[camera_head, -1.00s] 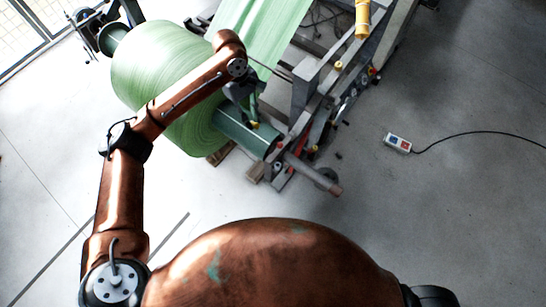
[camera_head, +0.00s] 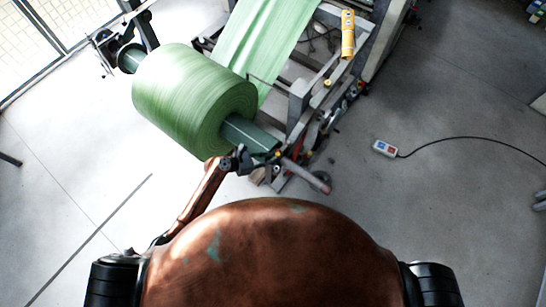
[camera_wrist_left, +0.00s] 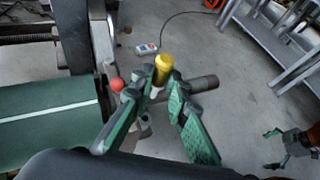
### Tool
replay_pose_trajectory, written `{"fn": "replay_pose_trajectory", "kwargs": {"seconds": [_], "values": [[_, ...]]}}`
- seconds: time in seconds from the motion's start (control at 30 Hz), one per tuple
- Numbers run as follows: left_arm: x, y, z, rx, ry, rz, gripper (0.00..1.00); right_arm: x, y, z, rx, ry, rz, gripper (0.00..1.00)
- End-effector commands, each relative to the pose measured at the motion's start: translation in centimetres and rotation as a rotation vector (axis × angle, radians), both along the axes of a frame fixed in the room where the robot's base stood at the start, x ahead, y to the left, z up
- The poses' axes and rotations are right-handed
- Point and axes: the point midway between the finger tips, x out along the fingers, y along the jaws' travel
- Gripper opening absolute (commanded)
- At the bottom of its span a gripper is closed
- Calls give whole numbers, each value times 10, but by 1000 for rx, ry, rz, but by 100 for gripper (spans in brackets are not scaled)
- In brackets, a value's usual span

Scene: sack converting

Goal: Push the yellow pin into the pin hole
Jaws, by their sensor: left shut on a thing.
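The yellow pin (camera_wrist_left: 162,68) is between the fingertips of my left gripper (camera_wrist_left: 160,88) in the left wrist view, with a pale shank below its yellow head. The gripper is shut on it. In the head view my left gripper (camera_head: 262,160) is at the near end of the green roll's shaft, beside the machine frame. I cannot make out the pin hole; the fingers and pin cover the area around it. My right gripper (camera_wrist_left: 288,148) shows small at the right edge of the left wrist view, its green fingers apart and empty.
The large green roll (camera_head: 190,100) sits on its shaft beside the machine frame. A yellow hand control (camera_head: 348,35) hangs above.

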Motion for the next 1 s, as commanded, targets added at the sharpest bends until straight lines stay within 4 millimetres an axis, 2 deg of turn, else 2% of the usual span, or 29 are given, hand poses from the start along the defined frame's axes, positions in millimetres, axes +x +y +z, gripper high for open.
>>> {"fn": "replay_pose_trajectory", "kwargs": {"seconds": [0.37,0.57,1.0], "values": [[-2,0,-2,-4,-3,9,0,-1,0,1,0,0,0,100],[-1,0,5,-3,-2,3,0,1,0,12,1,-4,0,100],[-2,1,-41,-4,1,1,0,-5,1,-14,1,5,0,100]]}}
